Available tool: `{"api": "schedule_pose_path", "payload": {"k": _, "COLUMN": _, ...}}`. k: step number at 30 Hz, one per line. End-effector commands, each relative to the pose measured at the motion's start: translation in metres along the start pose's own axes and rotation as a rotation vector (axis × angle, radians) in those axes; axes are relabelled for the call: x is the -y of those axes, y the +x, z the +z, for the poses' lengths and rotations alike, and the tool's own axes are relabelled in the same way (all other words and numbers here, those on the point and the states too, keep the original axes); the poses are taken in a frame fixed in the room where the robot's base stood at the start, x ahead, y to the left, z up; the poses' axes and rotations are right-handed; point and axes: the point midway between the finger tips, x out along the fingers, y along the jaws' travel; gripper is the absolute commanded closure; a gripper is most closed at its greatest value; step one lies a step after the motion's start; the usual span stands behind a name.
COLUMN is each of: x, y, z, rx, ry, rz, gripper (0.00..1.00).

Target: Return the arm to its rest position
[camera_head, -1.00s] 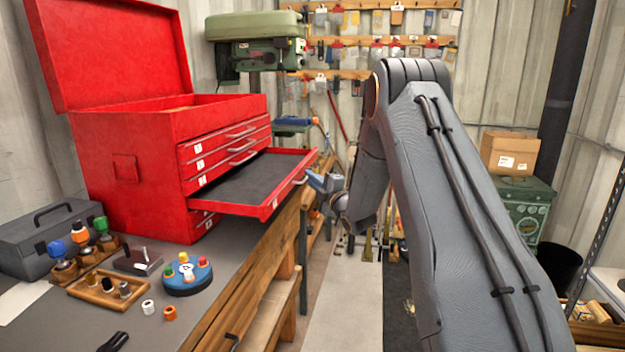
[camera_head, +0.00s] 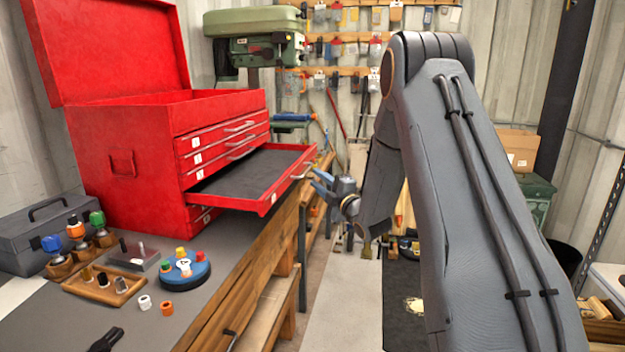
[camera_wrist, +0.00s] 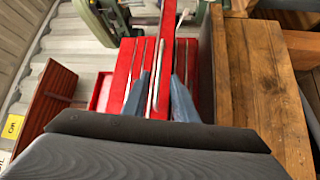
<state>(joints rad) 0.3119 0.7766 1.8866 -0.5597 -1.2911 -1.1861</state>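My gripper (camera_head: 318,182) has two blue fingers, spread apart with nothing held between them. In the head view it is just right of the handle (camera_head: 301,172) of the pulled-out drawer (camera_head: 268,203) of the red tool chest (camera_head: 120,150), apart from it. In the wrist view the gripper (camera_wrist: 160,78) points toward the red chest and its drawers, whose long metal handles show between and beyond the fingers. My arm is raised and bent over the aisle, in the right half of the head view.
The workbench (camera_head: 215,265) holds a grey toolbox (camera_head: 40,235), a wooden tray (camera_head: 105,285) and a round blue base (camera_head: 185,272) with coloured pegs. A green drill press (camera_head: 255,45) stands behind. A cardboard box (camera_head: 518,150) is at right.

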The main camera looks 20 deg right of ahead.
Motion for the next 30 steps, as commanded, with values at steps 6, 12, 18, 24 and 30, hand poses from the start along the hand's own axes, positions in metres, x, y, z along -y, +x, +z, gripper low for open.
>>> {"api": "schedule_pose_path", "payload": {"k": 6, "x": 0.0, "y": -0.02, "z": 0.0, "rx": 0.0, "ry": -0.001, "rz": 0.0, "gripper": 0.74}}
{"api": "schedule_pose_path", "payload": {"k": 12, "x": -0.001, "y": -0.022, "z": 0.0, "rx": 0.0, "ry": -0.001, "rz": 0.001, "gripper": 0.74}}
{"api": "schedule_pose_path", "payload": {"k": 18, "x": -0.001, "y": -0.022, "z": 0.0, "rx": 0.0, "ry": -0.001, "rz": 0.001, "gripper": 0.74}}
{"api": "schedule_pose_path", "payload": {"k": 24, "x": 0.003, "y": -0.023, "z": -0.004, "rx": 0.023, "ry": 0.036, "rz": -0.041, "gripper": 0.74}}
{"api": "schedule_pose_path", "payload": {"k": 30, "x": 0.028, "y": -0.044, "z": -0.021, "rx": 0.193, "ry": 0.275, "rz": -0.273, "gripper": 0.74}}
